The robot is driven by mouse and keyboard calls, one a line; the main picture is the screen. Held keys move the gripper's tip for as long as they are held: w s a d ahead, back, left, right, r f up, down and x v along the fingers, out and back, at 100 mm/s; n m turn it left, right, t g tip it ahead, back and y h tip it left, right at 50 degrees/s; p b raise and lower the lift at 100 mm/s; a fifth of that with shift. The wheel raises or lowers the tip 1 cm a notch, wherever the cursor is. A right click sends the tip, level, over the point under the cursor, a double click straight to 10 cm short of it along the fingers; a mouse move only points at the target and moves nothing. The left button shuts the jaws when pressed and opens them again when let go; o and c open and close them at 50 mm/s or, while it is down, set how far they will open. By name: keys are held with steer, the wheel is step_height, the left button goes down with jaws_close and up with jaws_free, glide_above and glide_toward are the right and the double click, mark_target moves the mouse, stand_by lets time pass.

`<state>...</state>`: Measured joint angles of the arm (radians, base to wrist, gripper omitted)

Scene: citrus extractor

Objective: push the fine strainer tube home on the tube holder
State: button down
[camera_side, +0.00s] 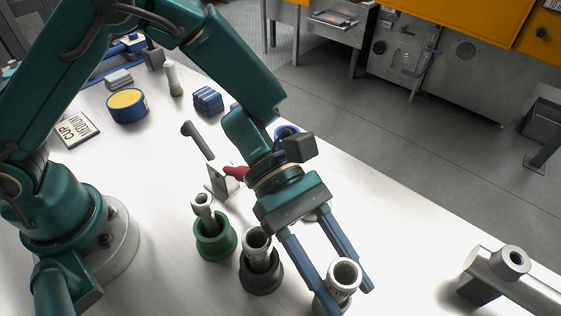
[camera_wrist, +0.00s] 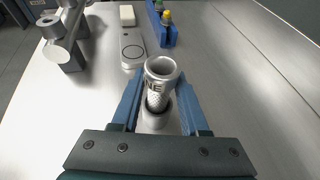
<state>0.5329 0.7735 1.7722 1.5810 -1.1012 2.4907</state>
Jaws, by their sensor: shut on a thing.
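The fine strainer tube (camera_side: 343,273) is a pale metal tube with a wide ringed top. In the wrist view the tube (camera_wrist: 160,70) shows a perforated wall and dark lettering, partly hidden. It stands roughly upright with its lower end in a light grey cup (camera_wrist: 156,121). My gripper (camera_side: 343,292) is shut on the tube, one blue finger on each side; the gripper also shows in the wrist view (camera_wrist: 157,92). A metal fitting with a short upright socket (camera_side: 511,262) stands at the right; I cannot tell if it is the tube holder.
A dark cup (camera_side: 262,275) and a green cup (camera_side: 215,241), each with a tube in it, stand left of my gripper. A blue-yellow round container (camera_side: 127,106) and a label card (camera_side: 76,129) lie farther back. The table is clear between my gripper and the metal fitting.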

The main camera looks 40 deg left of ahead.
steer(key=shift+f, duration=0.1)
steer(key=shift+c, duration=1.7)
jaws_free()
steer(key=shift+f, duration=0.1)
steer(key=shift+a, duration=0.1)
steer(key=v, duration=0.5)
